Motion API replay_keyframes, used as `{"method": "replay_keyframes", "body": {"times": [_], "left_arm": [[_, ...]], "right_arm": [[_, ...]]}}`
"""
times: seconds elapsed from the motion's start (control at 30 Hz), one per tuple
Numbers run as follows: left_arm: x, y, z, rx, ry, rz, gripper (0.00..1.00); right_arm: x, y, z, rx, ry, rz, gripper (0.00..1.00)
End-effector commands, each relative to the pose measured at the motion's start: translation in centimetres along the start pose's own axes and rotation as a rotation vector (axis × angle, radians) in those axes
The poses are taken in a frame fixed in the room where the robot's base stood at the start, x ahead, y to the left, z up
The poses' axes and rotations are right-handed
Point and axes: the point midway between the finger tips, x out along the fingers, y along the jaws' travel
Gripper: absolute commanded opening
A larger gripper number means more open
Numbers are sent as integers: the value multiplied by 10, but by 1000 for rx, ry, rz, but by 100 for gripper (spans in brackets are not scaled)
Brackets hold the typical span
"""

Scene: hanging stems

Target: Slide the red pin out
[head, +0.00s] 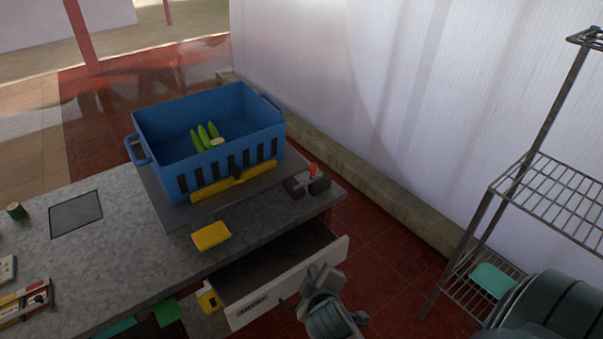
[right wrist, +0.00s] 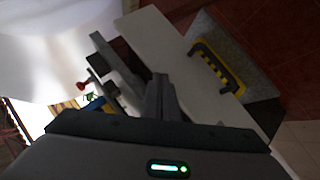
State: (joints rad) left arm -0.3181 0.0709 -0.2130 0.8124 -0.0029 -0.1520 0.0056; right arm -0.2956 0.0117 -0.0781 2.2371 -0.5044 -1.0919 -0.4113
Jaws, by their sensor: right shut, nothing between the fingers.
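The red pin (head: 313,169) shows as a small red head on a dark grey fixture (head: 298,186) at the right end of the counter. In the right wrist view a red knob (right wrist: 82,86) sticks out to the left beside dark blocks; it looks like the same pin. My right gripper (head: 323,274) is at the front of the open drawer, below and apart from the fixture. Its fingers are shut and empty, and they show in the right wrist view (right wrist: 160,88). The pin's shaft is hidden. My left gripper is not in view.
A blue crate (head: 160,116) holding green vegetables stands on the counter. An open drawer (head: 341,255) juts out below the counter, close to my right gripper. A yellow block (head: 211,235) lies near the counter edge. A wire rack (head: 548,168) stands at the right.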

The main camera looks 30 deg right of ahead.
Motion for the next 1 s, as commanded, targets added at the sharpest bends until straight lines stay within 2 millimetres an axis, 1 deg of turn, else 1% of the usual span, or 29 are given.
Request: {"method": "replay_keyframes", "body": {"times": [0.1, 0.37, 0.47, 0.7, 0.83, 1.0], "left_arm": [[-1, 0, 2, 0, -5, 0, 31], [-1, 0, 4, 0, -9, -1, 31], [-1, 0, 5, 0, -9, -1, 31], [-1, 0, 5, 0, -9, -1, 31], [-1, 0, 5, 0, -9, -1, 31], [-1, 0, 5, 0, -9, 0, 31]], "right_arm": [[2, 19, -12, -39, 14, 59, 0], [9, 58, -43, -154, 48, 200, 0], [12, 74, -58, -214, 61, 264, 0], [17, 113, -102, -388, 87, 439, 0], [17, 124, -116, -446, 91, 491, 0], [16, 126, -119, -462, 92, 505, 0]]}}
